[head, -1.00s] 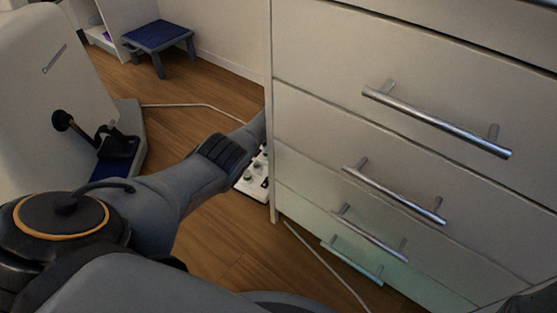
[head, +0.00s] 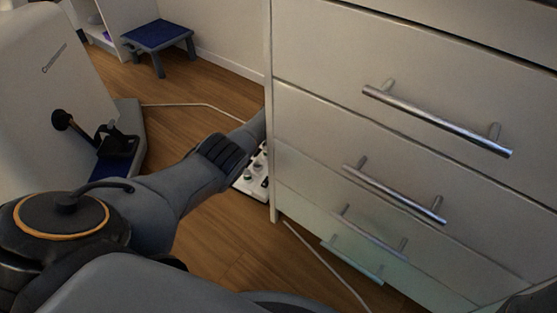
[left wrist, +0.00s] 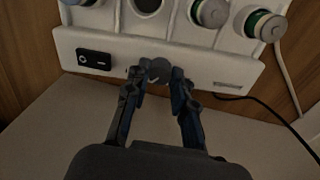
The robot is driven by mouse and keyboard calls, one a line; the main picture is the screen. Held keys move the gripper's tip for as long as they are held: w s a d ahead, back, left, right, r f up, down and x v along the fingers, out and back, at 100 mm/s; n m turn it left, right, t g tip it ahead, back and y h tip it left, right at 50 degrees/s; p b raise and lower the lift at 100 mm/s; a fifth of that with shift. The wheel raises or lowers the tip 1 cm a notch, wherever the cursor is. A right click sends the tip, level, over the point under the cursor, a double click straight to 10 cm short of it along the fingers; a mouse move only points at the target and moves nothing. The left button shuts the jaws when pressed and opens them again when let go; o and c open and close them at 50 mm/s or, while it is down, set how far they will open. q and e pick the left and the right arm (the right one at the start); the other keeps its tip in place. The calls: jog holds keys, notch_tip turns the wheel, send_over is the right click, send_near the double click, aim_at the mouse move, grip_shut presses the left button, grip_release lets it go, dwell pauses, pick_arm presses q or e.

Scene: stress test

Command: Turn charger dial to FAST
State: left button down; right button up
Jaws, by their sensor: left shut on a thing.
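The white charger (head: 251,184) lies on the floor at the left side of the drawer unit, partly hidden by my left arm and the cabinet edge. In the left wrist view the charger's front face (left wrist: 215,65) fills the upper part, with battery cells in its bays. The small grey dial (left wrist: 159,68) sits low on that face. My left gripper (left wrist: 157,85) is shut on the dial, one finger on each side. A light mark shows low on the dial; I cannot read a setting. In the head view this gripper is hidden behind the cabinet. My right gripper is not in view.
The white drawer unit (head: 330,110) with metal handles stands close on the right. A blue-topped stool (head: 158,36) stands at the back. Cables lie on the wooden floor. A white machine (head: 50,90) stands left.

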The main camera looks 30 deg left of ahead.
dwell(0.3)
pick_arm(q)
jog(key=c, duration=1.1)
grip_release()
notch_tip(320, 180, up, 12)
